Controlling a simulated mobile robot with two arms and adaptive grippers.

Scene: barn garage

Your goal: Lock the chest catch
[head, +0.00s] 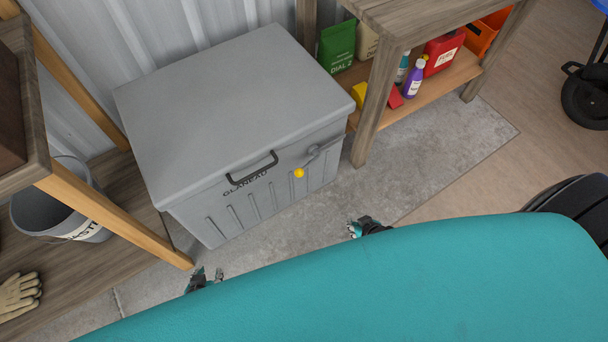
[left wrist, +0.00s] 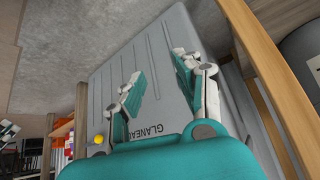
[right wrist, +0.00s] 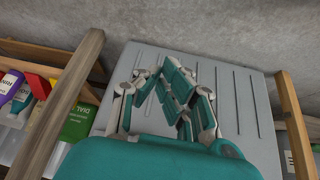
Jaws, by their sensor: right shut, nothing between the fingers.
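The grey chest (head: 220,110) stands with its lid down against the corrugated wall. Its front has a black handle (head: 252,170) and, to the right, a catch with a grey lever (head: 318,152) and a yellow knob (head: 299,173). The knob also shows in the left wrist view (left wrist: 98,139). My left gripper (head: 203,278) is open and empty, in front of the chest's lower left; its spread fingers (left wrist: 157,66) face the chest front. My right gripper (head: 364,227) is shut and empty, in front and to the right, apart from the catch; its fingers (right wrist: 163,72) meet.
A wooden bench with a low shelf (head: 440,83) holding bottles and bags stands right of the chest. A wooden frame leg (head: 115,215) and a grey bucket (head: 60,215) are at left. Concrete floor (head: 440,150) in front is clear. My teal body hides the foreground.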

